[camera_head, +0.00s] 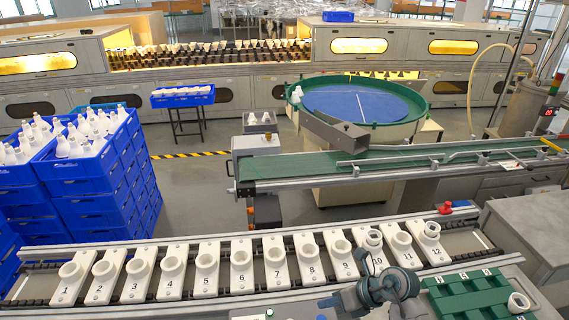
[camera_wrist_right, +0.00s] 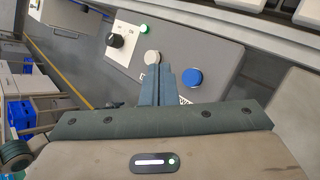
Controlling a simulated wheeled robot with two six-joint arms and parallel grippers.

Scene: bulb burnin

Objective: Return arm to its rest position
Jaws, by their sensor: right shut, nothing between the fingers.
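My right arm (camera_head: 385,287) reaches in at the bottom of the head view, in front of the numbered row and left of the green tray. My right gripper (camera_wrist_right: 157,85) shows clearly in the right wrist view. Its two fingers are together with nothing between them. They point towards a grey control box (camera_wrist_right: 205,52) with a black knob (camera_wrist_right: 116,40), a lit green lamp (camera_wrist_right: 145,29), a white button (camera_wrist_right: 152,58) and a blue button (camera_wrist_right: 195,78). The fingertips overlap the panel near the white button; I cannot tell whether they touch it. My left gripper is not in view.
White numbered holders (camera_head: 205,286) with round sockets line the front conveyor. A green slotted tray (camera_head: 470,293) holds one white ring-shaped part (camera_head: 518,302) at right. A green-belted conveyor (camera_head: 300,166) runs behind.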

